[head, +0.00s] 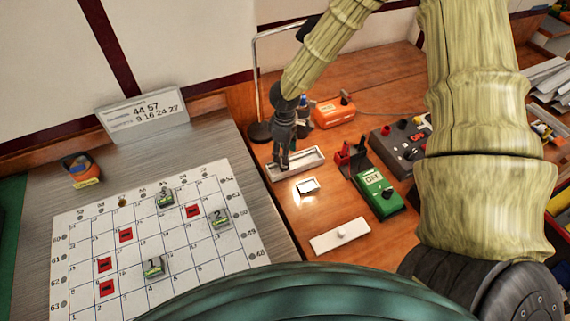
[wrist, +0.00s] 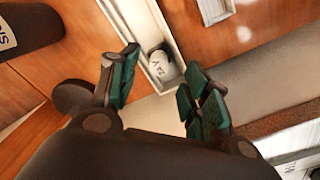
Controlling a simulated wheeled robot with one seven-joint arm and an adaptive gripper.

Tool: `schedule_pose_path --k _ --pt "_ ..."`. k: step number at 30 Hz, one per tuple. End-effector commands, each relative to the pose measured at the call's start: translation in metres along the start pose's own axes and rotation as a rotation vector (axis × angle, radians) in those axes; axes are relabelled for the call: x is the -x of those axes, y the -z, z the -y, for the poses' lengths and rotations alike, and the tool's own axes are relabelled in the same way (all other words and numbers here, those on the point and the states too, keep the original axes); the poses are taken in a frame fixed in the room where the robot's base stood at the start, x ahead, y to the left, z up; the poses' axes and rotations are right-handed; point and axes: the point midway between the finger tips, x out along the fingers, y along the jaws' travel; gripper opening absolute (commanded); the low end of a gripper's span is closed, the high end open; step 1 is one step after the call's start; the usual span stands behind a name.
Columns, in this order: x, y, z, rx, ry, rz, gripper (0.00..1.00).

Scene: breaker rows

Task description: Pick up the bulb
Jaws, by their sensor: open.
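A small white bulb (wrist: 158,64) with dark markings lies in a narrow white tray (wrist: 143,22) in the wrist view. My gripper (wrist: 163,68) is open, with its two green-padded fingers apart on either side of the bulb in that picture. I cannot tell whether the fingers touch it or how far above it they are. In the head view my gripper (head: 282,163) points down over the same tray (head: 297,165) on the wooden bench. The bulb cannot be made out there.
A green box marked OFF (head: 380,193) and a dark control box (head: 402,142) stand right of the tray. An orange device (head: 333,111) stands behind. A white strip with a small knob (head: 340,235) lies nearer. A numbered grid board (head: 80,238) is at left.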

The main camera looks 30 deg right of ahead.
Motion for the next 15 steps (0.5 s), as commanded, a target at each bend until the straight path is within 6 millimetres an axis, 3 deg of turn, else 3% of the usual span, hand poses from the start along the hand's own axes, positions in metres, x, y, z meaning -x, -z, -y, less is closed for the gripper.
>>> schedule_pose_path --k 15 --pt "-0.040 0.003 -0.001 -0.001 0.001 0.000 0.47"
